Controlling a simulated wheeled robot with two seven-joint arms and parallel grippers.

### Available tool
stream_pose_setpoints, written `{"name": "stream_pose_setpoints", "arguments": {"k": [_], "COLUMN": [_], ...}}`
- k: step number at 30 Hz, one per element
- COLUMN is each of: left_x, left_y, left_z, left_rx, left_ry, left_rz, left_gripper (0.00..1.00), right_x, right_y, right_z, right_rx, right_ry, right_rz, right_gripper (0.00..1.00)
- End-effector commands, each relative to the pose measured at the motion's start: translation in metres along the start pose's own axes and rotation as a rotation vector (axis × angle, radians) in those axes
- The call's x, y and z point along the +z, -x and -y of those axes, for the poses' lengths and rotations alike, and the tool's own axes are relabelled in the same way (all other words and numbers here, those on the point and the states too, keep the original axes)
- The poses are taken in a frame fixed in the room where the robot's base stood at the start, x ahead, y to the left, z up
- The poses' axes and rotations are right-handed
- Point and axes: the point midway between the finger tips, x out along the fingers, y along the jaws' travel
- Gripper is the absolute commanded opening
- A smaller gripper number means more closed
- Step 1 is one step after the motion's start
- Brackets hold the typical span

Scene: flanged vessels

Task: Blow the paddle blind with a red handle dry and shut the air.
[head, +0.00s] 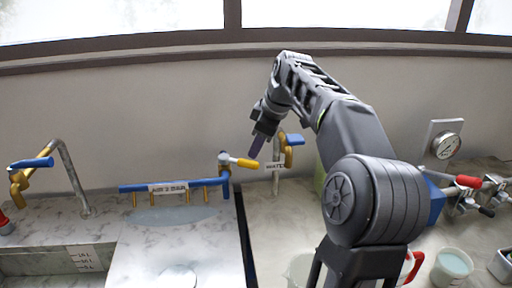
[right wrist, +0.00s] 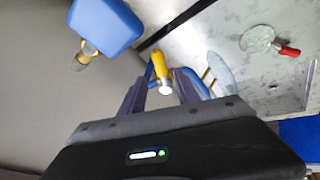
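A round, clear-looking disc (right wrist: 258,38) with a red handle (right wrist: 288,50), apparently the paddle blind, lies on the marble counter in the right wrist view. In the head view a pale disc (head: 180,275) shows at the bottom edge, its handle out of frame. The blue air pipe (head: 140,188), labelled as air at 2 bar, has several brass nozzles and a yellow valve handle (head: 245,162) at its right end. My right gripper (head: 257,146) is at this handle. In the right wrist view its fingers (right wrist: 158,92) are apart, with the yellow handle (right wrist: 161,66) between them. Contact is unclear.
A water tap with a blue handle (head: 293,139) stands just right of the air valve. A brass tap (head: 18,180) and sink are at the left. A gauge (head: 445,146), red-handled valves (head: 467,182) and a tub (head: 451,267) are at the right.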

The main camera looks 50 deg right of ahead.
Motion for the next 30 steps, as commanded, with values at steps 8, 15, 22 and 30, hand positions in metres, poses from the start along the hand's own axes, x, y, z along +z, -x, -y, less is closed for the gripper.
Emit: {"name": "stream_pose_setpoints", "arguments": {"k": [8, 15, 22, 30], "left_x": [0.000, -0.001, -0.001, -0.001], "left_y": [-0.001, -0.004, -0.005, -0.004], "left_z": [0.001, 0.001, 0.001, 0.001], "left_rx": [0.000, 0.001, 0.001, 0.002], "left_ry": [0.000, 0.000, -0.001, -0.001], "left_rz": [0.000, -0.001, -0.002, -0.002], "left_gripper": [0.00, 0.00, 0.00, 0.00], "right_x": [-0.067, -0.112, -0.081, -0.057], "right_y": [0.009, 0.016, 0.028, 0.036], "right_z": [0.039, 0.121, 0.125, 0.102], "right_rx": [-0.026, -0.014, 0.050, -0.001], "right_ry": [0.141, 0.667, 1.358, 1.604], "right_rz": [-0.080, 0.039, 0.424, 0.619], "right_gripper": [0.14, 0.00, 0.00, 0.00]}}
